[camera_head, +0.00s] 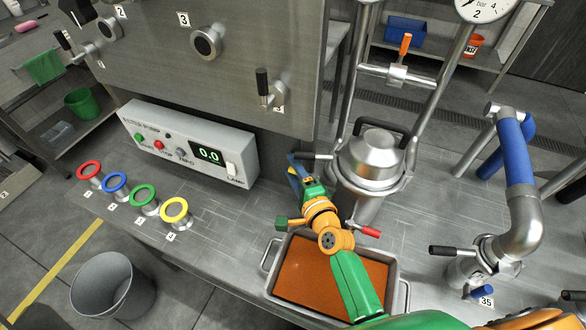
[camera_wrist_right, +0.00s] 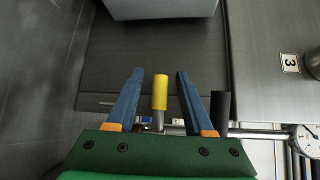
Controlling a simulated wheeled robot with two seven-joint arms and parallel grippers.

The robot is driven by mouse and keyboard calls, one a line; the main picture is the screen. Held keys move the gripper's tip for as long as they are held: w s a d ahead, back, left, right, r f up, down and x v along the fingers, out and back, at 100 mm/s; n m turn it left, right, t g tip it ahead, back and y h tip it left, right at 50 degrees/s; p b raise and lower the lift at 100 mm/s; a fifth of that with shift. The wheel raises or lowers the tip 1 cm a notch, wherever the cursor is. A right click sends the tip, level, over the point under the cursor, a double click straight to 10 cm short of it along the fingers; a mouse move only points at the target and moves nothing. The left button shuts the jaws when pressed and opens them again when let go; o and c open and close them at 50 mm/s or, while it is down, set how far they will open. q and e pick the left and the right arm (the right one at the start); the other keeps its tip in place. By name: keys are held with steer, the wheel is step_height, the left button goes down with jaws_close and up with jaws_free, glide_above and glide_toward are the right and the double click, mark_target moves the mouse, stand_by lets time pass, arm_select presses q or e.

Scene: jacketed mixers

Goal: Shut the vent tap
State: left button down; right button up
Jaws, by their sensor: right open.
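My right gripper (camera_head: 292,166) is in front of the metal vessel (camera_head: 372,160), its blue fingers pointing away toward the cabinet base. In the right wrist view my right gripper (camera_wrist_right: 160,73) is open and empty. A yellow tap handle (camera_wrist_right: 160,92) stands upright between its fingers in that picture, with no visible contact. A black handle (camera_wrist_right: 220,108) stands just right of the right finger; a black lever (camera_head: 313,156) shows beside the gripper in the head view. No label tells which handle is the vent tap. My left gripper is not in view.
A tray of orange-brown contents (camera_head: 272,284) lies below my right arm. A red-handled tap (camera_head: 368,231) sits close right of the arm. The control box (camera_head: 188,142) stands left of the gripper. A steel pipe with a blue sleeve (camera_head: 518,155) rises at right.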

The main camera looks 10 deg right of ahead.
jaws_close()
stand_by(1.3)
